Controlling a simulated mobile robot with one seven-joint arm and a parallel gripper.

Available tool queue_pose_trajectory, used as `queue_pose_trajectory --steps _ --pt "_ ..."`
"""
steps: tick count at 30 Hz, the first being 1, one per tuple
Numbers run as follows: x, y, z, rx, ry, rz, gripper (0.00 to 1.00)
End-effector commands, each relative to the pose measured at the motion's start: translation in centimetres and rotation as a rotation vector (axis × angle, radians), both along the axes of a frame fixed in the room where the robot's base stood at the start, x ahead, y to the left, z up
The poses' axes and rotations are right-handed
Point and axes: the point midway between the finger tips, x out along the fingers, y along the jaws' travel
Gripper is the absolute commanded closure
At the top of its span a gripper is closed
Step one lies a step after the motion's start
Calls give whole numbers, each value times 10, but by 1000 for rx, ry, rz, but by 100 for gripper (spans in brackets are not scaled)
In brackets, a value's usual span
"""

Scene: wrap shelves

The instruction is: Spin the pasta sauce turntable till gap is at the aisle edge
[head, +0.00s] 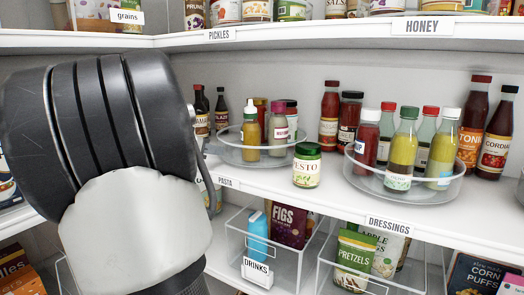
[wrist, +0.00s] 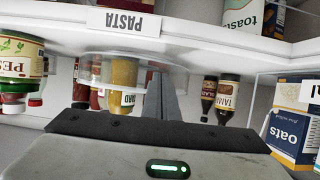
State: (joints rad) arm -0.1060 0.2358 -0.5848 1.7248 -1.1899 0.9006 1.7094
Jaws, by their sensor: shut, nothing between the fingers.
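The pasta turntable (head: 262,162) is a clear round tray on the middle shelf, behind the PASTA label (head: 229,181). It holds a yellow bottle (head: 251,136), a pink-capped bottle (head: 278,132) and jars behind them. Its left part, beside my gripper, shows no bottle in the head view. In the wrist view, which is upside down, the turntable (wrist: 100,72) hangs left of the fingers. My gripper (wrist: 162,85) is shut and empty, its fingers by the turntable's rim; I cannot tell if they touch it. My arm hides part of the shelf in the head view.
A green-lidded pesto jar (head: 307,166) stands close to the right of the turntable. A second turntable (head: 402,187) with several bottles is further right. Dark bottles (head: 221,110) stand behind at left. The upper shelf (head: 290,34) is overhead; clear bins (head: 285,262) sit below.

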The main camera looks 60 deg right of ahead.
Motion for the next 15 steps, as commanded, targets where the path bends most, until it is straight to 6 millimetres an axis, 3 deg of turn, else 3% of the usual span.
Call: queue_pose_trajectory --steps 15 --pt "-19 1 -3 1 -2 -1 100"
